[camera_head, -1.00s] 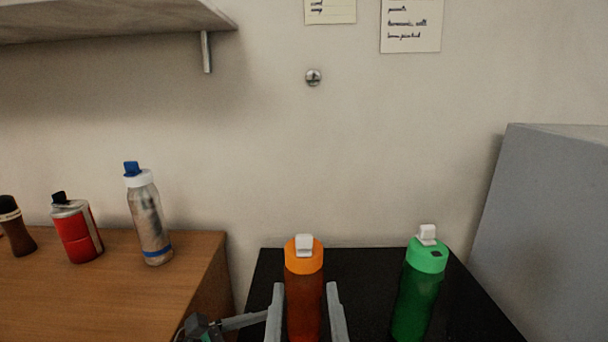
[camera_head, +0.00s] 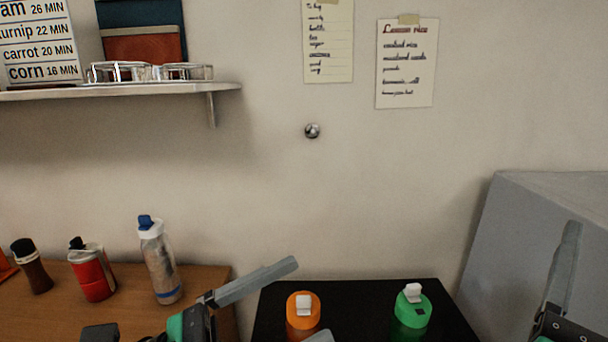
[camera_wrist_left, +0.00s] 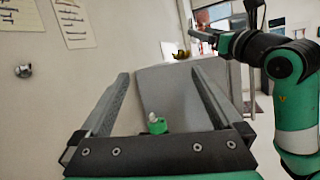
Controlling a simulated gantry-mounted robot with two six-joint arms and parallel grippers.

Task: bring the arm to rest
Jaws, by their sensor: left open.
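My left gripper (camera_head: 307,301) comes in from the lower left in the head view, open. One long grey finger slants up to the right; only a tip of the other shows at the bottom edge. Its two fingers are spread and empty in the left wrist view (camera_wrist_left: 165,85). My right gripper shows at the lower right of the head view as one upright grey finger (camera_head: 565,262); its opening cannot be told.
Both bottles stand on a black surface (camera_head: 368,292). A wooden table (camera_head: 215,280) at left holds a clear blue-capped bottle (camera_head: 160,263), a red bottle (camera_head: 92,275) and a brown one (camera_head: 33,270). A grey block (camera_head: 500,245) stands right. A shelf (camera_head: 130,91) is above.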

